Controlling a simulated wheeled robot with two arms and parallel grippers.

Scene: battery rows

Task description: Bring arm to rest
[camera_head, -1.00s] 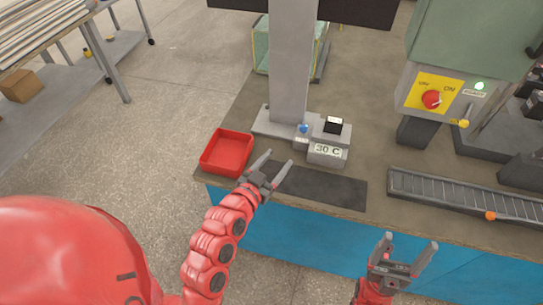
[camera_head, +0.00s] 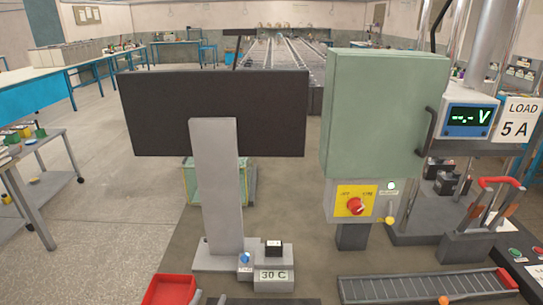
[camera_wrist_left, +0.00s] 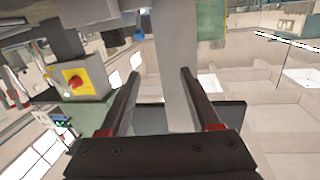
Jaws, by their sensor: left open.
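My left gripper (camera_head: 210,299) shows only as fingertips at the bottom edge of the head view, just right of the red tray (camera_head: 168,289). In the left wrist view its two dark fingers (camera_wrist_left: 159,76) are spread apart with nothing held between them. The grey post is seen beyond the gap. The rest of the left arm is out of the head view. My right gripper is not in view.
A grey post (camera_head: 218,180) carries a black screen (camera_head: 215,115). A green cabinet (camera_head: 380,115) and roller track (camera_head: 420,287) are at right.

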